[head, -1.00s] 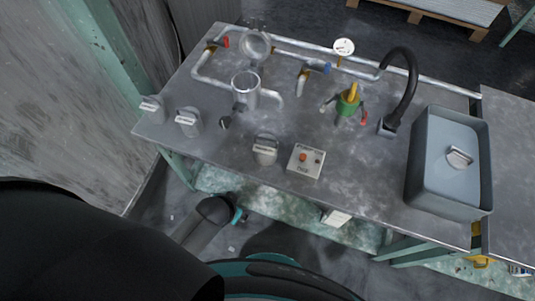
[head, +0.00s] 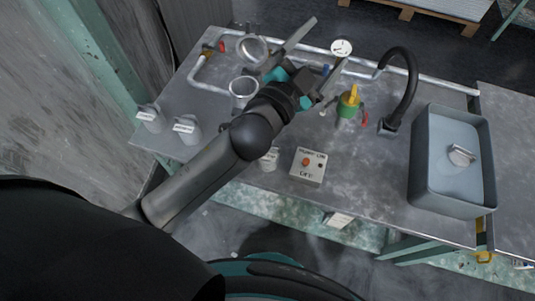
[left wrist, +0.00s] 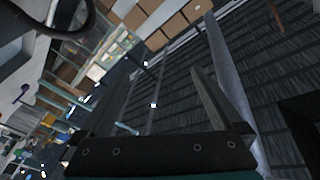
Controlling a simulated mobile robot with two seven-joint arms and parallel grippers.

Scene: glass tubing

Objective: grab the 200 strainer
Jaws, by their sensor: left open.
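Several grey strainers with pale labels show in the head view. Two stand at the table's left edge, a left strainer (head: 150,117) and one beside it (head: 187,129). Another strainer (head: 269,160) is partly hidden behind my left arm, and one strainer (head: 461,156) is in the grey basin. The labels are too small to read, so I cannot tell which is the 200. My left gripper (head: 322,47) is open and empty above the pipes at the back, away from all strainers. Its spread fingers also show in the left wrist view (left wrist: 165,80). My right gripper is out of view.
The metal table (head: 355,195) carries pipes, a round gauge (head: 341,47), an open metal cylinder (head: 243,89), a green and yellow valve (head: 348,101), a black curved tap (head: 408,85) and a switch box (head: 308,164). The basin (head: 428,190) stands at the right. The front middle is clear.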

